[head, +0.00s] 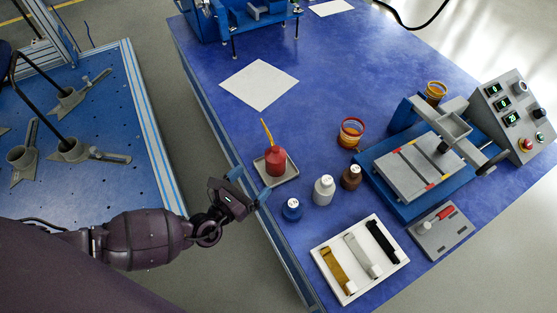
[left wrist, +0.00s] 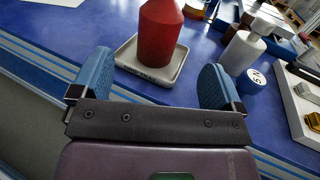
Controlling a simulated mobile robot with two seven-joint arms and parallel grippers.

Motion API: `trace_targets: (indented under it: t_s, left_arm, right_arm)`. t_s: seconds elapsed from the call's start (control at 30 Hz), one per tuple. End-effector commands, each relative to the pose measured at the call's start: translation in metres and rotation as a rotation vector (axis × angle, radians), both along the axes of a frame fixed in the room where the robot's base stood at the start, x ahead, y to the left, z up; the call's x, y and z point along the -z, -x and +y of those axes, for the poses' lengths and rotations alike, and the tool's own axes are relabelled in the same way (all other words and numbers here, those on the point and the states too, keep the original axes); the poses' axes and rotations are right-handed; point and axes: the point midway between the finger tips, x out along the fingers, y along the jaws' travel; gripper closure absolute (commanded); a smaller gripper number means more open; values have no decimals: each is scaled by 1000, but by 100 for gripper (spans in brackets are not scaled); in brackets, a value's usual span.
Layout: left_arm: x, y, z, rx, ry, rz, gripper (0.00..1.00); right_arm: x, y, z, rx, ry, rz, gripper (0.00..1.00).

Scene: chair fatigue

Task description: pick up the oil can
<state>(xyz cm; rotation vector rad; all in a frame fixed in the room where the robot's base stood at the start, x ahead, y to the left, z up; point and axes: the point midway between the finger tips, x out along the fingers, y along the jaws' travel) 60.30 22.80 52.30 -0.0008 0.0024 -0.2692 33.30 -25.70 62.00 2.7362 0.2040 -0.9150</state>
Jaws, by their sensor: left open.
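The oil can (head: 275,161) is red with a thin yellow-orange spout. It stands upright on a small grey drip tray (head: 291,173) near the table's left edge. My left gripper (head: 249,187) is open and empty, just left of and in front of the tray, apart from the can. In the left wrist view the can (left wrist: 158,45) stands on the tray (left wrist: 172,74) ahead of the gap between the two blue fingers (left wrist: 155,84); its top is cut off by the frame. My right gripper is in neither view.
Right of the can stand a white bottle (head: 323,190), a brown bottle (head: 351,177) and a blue bottle (head: 292,209). A white sheet (head: 260,84) lies behind.

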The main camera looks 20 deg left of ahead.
Motion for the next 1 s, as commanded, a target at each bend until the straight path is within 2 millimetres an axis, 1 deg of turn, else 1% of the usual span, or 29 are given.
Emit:
trace_targets:
  t_s: [0.2, 0.3, 0.57, 0.7, 0.8, 0.9, 1.0]
  left_arm:
    - [0, -30, -9, 2, -3, -5, 7]
    - [0, -42, -12, 2, -3, -4, 7]
    - [1, -57, -16, 1, 0, -3, 7]
    - [6, -74, -21, 0, 1, 1, 7]
    - [6, -87, -25, 0, 0, -1, 7]
    - [5, -96, -27, 0, -2, -1, 7]
    - [5, -100, -28, 1, -2, -1, 7]
  right_arm:
    - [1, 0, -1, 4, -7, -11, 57]
    - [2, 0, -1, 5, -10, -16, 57]
    - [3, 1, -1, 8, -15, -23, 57]
    - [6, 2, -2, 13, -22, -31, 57]
    - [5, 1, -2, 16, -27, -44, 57]
    - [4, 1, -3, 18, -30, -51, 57]
    - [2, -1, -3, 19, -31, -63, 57]
